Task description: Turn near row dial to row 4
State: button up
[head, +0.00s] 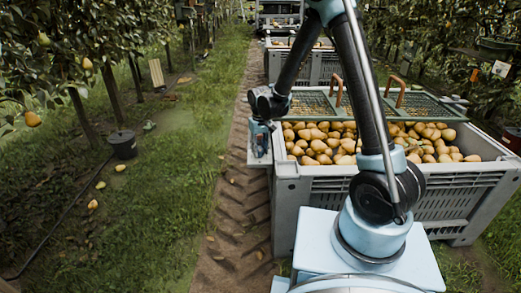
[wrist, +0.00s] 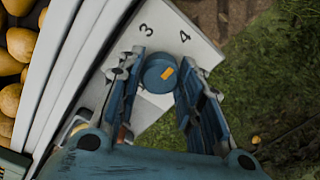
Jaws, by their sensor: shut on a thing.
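The near row dial (wrist: 158,75) is a round blue knob with a short orange mark, seen in the wrist view on a pale plate (wrist: 189,55). The plate carries the printed numbers 3 (wrist: 143,29) and 4 (wrist: 185,36) beyond the knob. The orange mark lies right of the knob's centre; I cannot tell exactly which number it lines up with. My gripper (wrist: 160,82) has one finger on each side of the dial and is shut on it. In the head view my gripper (head: 261,135) is at the crate's left side, and the dial is hidden.
A grey crate (head: 285,200) full of pears stands right of the plate, with a green mesh lid at its back. Further crates stand behind it. A dirt track and grass lie left, with a black bucket (head: 123,145) and fallen pears by the trees.

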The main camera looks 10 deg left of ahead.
aim_at(260, 148)
jog(key=shift+w, duration=0.2)
jog(key=o, duration=1.1)
jog(key=shift+c, duration=0.2)
jog(key=shift+s, duration=0.1)
notch_tip(260, 148, up, 12)
